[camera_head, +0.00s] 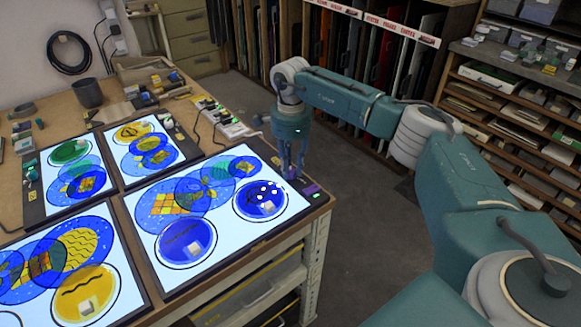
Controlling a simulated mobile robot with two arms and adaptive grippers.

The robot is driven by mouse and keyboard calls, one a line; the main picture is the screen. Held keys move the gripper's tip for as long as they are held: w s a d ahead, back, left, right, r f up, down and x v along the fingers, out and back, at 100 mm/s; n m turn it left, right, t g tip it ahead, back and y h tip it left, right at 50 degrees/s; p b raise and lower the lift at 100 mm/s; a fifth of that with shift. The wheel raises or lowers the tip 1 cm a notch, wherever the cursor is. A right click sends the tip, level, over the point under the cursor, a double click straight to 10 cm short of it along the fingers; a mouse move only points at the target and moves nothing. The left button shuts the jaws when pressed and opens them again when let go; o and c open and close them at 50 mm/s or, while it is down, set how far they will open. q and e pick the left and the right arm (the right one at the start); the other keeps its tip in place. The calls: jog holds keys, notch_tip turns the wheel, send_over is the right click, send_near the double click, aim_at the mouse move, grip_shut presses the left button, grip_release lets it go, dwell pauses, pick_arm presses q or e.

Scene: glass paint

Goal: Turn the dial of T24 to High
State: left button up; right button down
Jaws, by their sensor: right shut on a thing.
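My right gripper (291,172) points down at the right-hand control strip of the large lit panel (222,239) nearest the table's right corner. Its fingers are closed on the small dial there, which they hide almost wholly. The dial's setting cannot be read. A small purple and green label or display (311,189) shows on the strip just right of the fingertips. No T24 marking is legible at this size. My left gripper is out of view.
Painted glass discs, including a blue one (186,242) with a pale knob, lie on the lit panels. More lit panels (68,172) stand at the left. A power strip (219,119) with cords and a dark cup (88,93) are behind. Shelves (520,117) stand at right; the floor between is clear.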

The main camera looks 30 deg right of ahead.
aim_at(293, 169)
jog(key=shift+d, duration=0.25)
jog(key=c, duration=1.5)
grip_release()
jog(key=shift+s, duration=0.1)
jog(key=shift+r, duration=0.2)
notch_tip(293, 169, up, 12)
jog(key=shift+f, duration=0.15)
